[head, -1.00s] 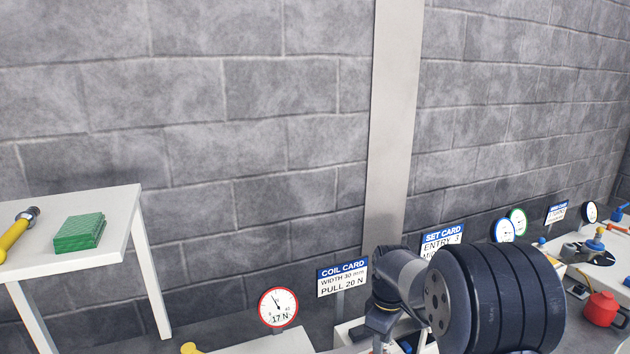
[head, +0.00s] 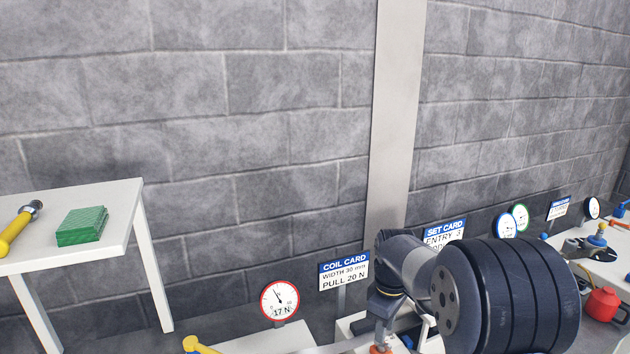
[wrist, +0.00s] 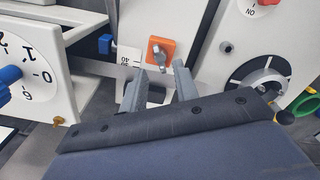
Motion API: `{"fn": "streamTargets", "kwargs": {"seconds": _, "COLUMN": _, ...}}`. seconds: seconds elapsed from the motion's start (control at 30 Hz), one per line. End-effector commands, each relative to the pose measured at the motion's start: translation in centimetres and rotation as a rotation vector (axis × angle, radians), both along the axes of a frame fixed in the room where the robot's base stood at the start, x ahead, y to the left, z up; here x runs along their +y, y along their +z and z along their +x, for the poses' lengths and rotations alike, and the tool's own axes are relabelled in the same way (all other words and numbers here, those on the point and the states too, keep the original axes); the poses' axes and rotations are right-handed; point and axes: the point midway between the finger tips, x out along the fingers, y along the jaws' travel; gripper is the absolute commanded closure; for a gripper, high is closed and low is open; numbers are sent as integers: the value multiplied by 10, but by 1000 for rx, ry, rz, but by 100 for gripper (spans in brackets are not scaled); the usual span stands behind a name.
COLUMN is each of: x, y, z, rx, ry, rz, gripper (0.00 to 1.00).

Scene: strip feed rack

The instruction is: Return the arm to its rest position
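In the head view my arm (head: 405,265) is folded at the lower right, with its large dark ribbed link close to the camera. My gripper is not clear there. In the wrist view my gripper (wrist: 159,72) shows two grey fingers standing apart. I see nothing held between them; a dark part of the rack shows behind the gap. An orange block with a grey lever (wrist: 160,52) is just beyond the fingertips, and I cannot tell how far off it is.
A white table (head: 125,215) at left holds a green block (head: 82,226) and a yellow-handled tool (head: 18,228). A gauge reading 17 N (head: 279,300), a coil card (head: 343,272) and a set card (head: 444,233) stand along the rack. A red can (head: 602,304) is at right.

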Motion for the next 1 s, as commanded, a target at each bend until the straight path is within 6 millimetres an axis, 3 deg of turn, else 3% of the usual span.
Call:
{"fn": "streamTargets", "kwargs": {"seconds": 0.37, "x": 0, "y": 77, "z": 0, "rx": -5, "ry": -1, "rz": 0, "gripper": 71}}
{"fn": "streamTargets", "kwargs": {"seconds": 0.9, "x": 0, "y": -37, "z": -1, "rx": 6, "ry": -1, "rz": 0, "gripper": 71}}
{"fn": "streamTargets", "kwargs": {"seconds": 1.0, "x": 0, "y": -34, "z": 0, "rx": 0, "ry": -86, "rz": 0, "gripper": 71}}
